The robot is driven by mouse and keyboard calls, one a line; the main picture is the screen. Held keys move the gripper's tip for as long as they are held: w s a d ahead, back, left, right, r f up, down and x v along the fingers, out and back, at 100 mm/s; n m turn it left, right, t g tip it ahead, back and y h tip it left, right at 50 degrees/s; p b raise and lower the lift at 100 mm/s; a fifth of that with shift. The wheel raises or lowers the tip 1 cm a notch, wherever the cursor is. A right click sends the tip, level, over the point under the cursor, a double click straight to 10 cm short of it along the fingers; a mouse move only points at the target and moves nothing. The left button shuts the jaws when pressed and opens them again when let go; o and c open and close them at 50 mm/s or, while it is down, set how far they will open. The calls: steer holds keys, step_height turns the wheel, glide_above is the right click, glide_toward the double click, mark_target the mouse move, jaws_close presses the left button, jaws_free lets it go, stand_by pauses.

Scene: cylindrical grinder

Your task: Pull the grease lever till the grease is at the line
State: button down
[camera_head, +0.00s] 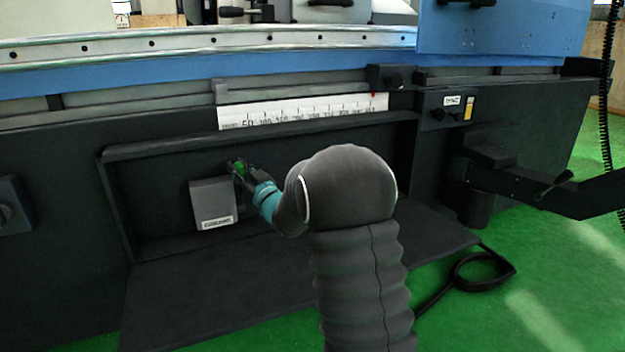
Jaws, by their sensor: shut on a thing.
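A grey grease box (213,204) with a small label on its lower front sits in the dark recess of the machine. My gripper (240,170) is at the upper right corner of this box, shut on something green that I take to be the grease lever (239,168). Most of the lever is hidden by the gripper fingers and is small in the picture. My dark arm with a teal wrist band reaches in from the lower right. I cannot make out a grease level or a line.
A white ruler scale (300,111) runs above the recess. A dark shelf (190,290) extends below it. At right are a small control box (446,108), a dark bracket arm (530,184) and a coiled black cable (483,272) on the green floor.

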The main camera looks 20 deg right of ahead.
steer(key=shift+s+f+n+t+y, duration=0.15)
steer(key=shift+s+f+t+y, duration=0.15)
steer(key=shift+s, duration=0.25)
steer(key=shift+s+f+n+t+y, duration=0.1)
steer(key=shift+s+n+t+y, duration=0.1)
steer(key=shift+s+t, duration=0.25)
steer(key=shift+s+f, duration=0.2)
steer(key=shift+s, duration=0.05)
steer(key=c, duration=1.2)
jaws_free()
steer(key=v, duration=1.2)
